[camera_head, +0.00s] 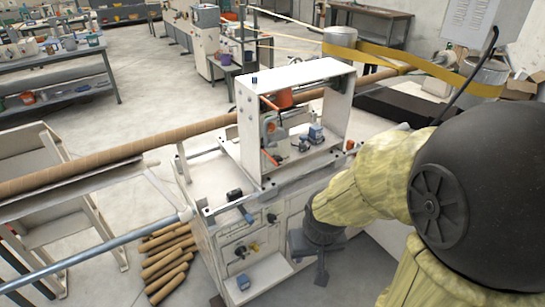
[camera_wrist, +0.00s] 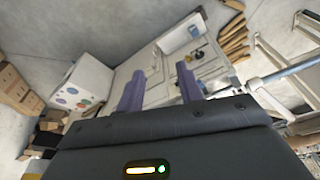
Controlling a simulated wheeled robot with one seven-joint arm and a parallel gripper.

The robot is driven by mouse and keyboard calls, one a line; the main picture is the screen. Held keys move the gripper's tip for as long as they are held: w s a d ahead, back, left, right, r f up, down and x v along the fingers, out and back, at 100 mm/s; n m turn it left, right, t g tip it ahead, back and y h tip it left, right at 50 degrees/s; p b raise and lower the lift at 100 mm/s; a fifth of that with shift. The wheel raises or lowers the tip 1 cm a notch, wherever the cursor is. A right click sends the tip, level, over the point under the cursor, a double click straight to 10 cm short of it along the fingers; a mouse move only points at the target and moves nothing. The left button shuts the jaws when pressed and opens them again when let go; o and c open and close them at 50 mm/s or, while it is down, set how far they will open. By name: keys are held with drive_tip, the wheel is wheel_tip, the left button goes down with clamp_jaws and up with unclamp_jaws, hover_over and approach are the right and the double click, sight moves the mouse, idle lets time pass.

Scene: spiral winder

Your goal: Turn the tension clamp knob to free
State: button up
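The winder's pale front panel (camera_head: 228,238) carries a dark knob (camera_head: 240,252) and a small yellowish knob (camera_head: 254,246) beside it. A black part (camera_head: 235,195) and a blue part (camera_head: 247,216) sit on the bench edge above. I cannot tell which of these is the tension clamp knob. My gripper (camera_head: 320,272) hangs at the right of the panel, apart from the knobs. In the wrist view, its two purple fingers (camera_wrist: 160,70) are spread with nothing between them. The panel (camera_wrist: 212,68) shows beyond them, with a small yellow-and-dark knob (camera_wrist: 188,58); its setting is too small to read.
A white open frame (camera_head: 246,135) with blue and orange parts stands on the machine. A long brown tube (camera_head: 100,160) runs through it. Below the panel, a shelf (camera_head: 260,280) sticks out. Brown tubes (camera_head: 165,262) lie on the floor at left. A control box (camera_wrist: 80,83) shows in the wrist view.

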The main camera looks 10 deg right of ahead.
drive_tip(key=o, duration=0.3)
drive_tip(key=shift+s, duration=0.2)
drive_tip(key=shift+o, duration=0.3)
drive_tip(key=w+d+f+n+t, duration=0.1)
drive_tip(key=w+t, duration=0.1)
drive_tip(key=w, duration=0.6)
drive_tip(key=w+d+f+n+t+b, duration=0.1)
drive_tip(key=w+d+f+t, duration=0.1)
drive_tip(key=w, duration=0.5)
drive_tip(key=shift+w+d+f+n+t, duration=0.3)
drive_tip(key=shift+w+t, duration=0.1)
drive_tip(key=shift+t, duration=0.2)
drive_tip(key=w+d+f+n+t+y+b, duration=0.1)
drive_tip(key=w+d+n+t+y+b, duration=0.1)
drive_tip(key=w+t+y, duration=0.5)
drive_tip(key=w+n+t, duration=0.1)
drive_tip(key=w, duration=0.3)
drive_tip(key=shift+w+f+t, duration=0.2)
drive_tip(key=shift+f+t, duration=0.15)
drive_tip(key=shift+t, duration=0.05)
drive_tip(key=shift+w, duration=0.15)
drive_tip(key=p+x, duration=0.4)
drive_tip(key=x, duration=1.3)
drive_tip(key=shift+a, duration=0.1)
